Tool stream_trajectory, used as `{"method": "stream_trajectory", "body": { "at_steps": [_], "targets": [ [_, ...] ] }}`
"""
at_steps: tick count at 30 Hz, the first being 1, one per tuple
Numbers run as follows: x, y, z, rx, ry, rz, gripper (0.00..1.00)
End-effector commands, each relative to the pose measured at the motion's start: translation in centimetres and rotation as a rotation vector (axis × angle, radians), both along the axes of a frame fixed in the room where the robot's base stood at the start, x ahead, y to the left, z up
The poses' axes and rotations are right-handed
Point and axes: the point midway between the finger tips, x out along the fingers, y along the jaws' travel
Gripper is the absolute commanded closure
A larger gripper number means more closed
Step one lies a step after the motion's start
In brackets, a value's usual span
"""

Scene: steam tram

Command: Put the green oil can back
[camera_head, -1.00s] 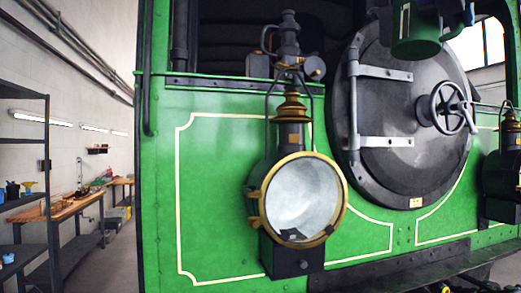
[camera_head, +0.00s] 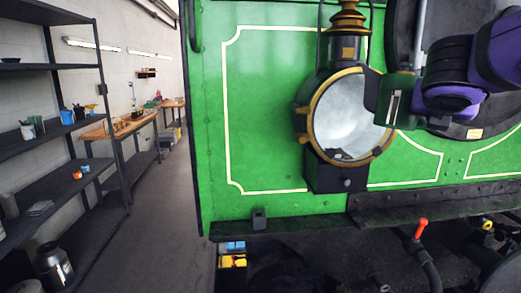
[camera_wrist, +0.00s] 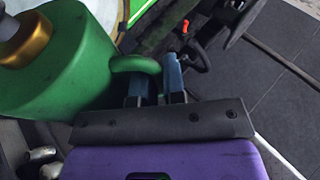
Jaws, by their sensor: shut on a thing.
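The green oil can (camera_wrist: 75,70) fills the upper left of the wrist view, with a brass collar and a dark tip. My gripper (camera_wrist: 155,78) is shut on the can's looped green handle, with one blue finger on each side of it. In the head view the can (camera_head: 397,101) shows dark green in front of the lamp's right edge, held in the air beside my purple arm. My fingers are hidden there.
A dark shelf rack (camera_head: 60,180) stands at the left with cups, small pots and a metal milk can (camera_head: 54,266). A wooden workbench (camera_head: 115,127) is behind it. The green tram front with a brass-rimmed lamp (camera_head: 345,115) fills the right. Floor between is clear.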

Motion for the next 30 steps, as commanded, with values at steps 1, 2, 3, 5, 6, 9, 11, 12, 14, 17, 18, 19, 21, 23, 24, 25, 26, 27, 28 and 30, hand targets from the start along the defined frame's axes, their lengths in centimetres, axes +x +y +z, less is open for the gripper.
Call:
{"method": "stream_trajectory", "body": {
  "at_steps": [1,2,3,5,6,9,11,12,14,17,18,19,21,23,24,25,26,27,28,30],
  "targets": [
    [0.7,0.1,-1.5,-0.004,0.006,0.016,1.00],
    [1.0,0.2,-2.3,-0.004,0.006,0.029,1.00],
    [1.5,0.4,-3.2,-0.002,0.006,0.044,1.00],
    [2.1,0.6,-4.4,-0.002,0.004,0.061,1.00],
    [2.4,0.8,-5.3,-0.002,0.007,0.074,1.00],
    [3.4,1.1,-7.2,-0.003,0.005,0.104,1.00],
    [4.0,1.3,-8.3,-0.002,0.006,0.121,1.00],
    [4.3,1.4,-9.0,-0.003,0.006,0.133,1.00],
    [4.8,1.7,-10.2,-0.001,0.006,0.150,1.00],
    [5.8,2.0,-12.1,-0.003,0.006,0.178,1.00],
    [6.1,2.2,-12.9,-0.002,0.007,0.189,1.00],
    [6.4,2.3,-13.4,-0.002,0.007,0.199,1.00],
    [7.1,2.5,-14.9,-0.002,0.007,0.219,1.00],
    [7.7,2.8,-16.1,-0.001,0.006,0.240,1.00],
    [8.1,2.8,-17.1,-0.002,0.008,0.250,1.00],
    [8.4,2.9,-17.8,-0.003,0.008,0.261,1.00],
    [8.7,3.1,-18.5,-0.001,0.008,0.273,1.00],
    [9.2,3.2,-19.3,-0.003,0.006,0.283,1.00],
    [9.5,3.3,-19.9,-0.003,0.007,0.292,1.00],
    [10.1,3.6,-21.4,0.000,0.005,0.316,1.00]
  ]
}}
